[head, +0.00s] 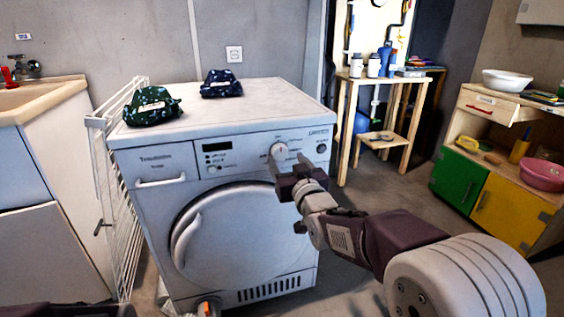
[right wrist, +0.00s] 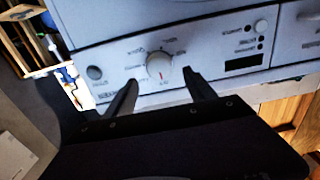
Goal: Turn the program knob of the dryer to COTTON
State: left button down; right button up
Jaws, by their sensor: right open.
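The white dryer (head: 250,215) stands in front of me, with its control panel along the top front. Its round white program knob (head: 279,149) is right of the panel's middle. In the right wrist view the knob (right wrist: 160,66) has a red mark on its lower part in the picture, and labels ring it, too blurred to read. My right gripper (head: 289,164) is open in front of the knob. In the right wrist view its fingertips (right wrist: 160,77) straddle the knob's near side; I cannot tell whether they touch it.
A green patterned cloth (head: 152,106) and a dark blue one (head: 221,83) lie on the dryer's top. A white drying rack (head: 121,190) leans at its left, beside a sink cabinet (head: 55,150). A smaller button (head: 321,148) sits right of the knob. Floor is free at right.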

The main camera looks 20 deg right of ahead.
aim_at(282, 154)
jog(key=w+b, duration=0.1)
jog(key=w, duration=0.3)
jog(key=shift+w+a, duration=0.1)
jog(key=shift+w, duration=0.25)
jog(key=shift+c, duration=0.3)
jog(key=c, duration=1.3)
jog(key=m, duration=0.4)
jog(key=shift+m, duration=0.4)
jog(key=m, duration=0.2)
jog(key=m+p, duration=0.1)
jog(key=m, duration=0.1)
jog(key=shift+d+f+m, duration=0.15)
jog(key=shift+d+m, duration=0.05)
jog(key=shift+m, duration=0.2)
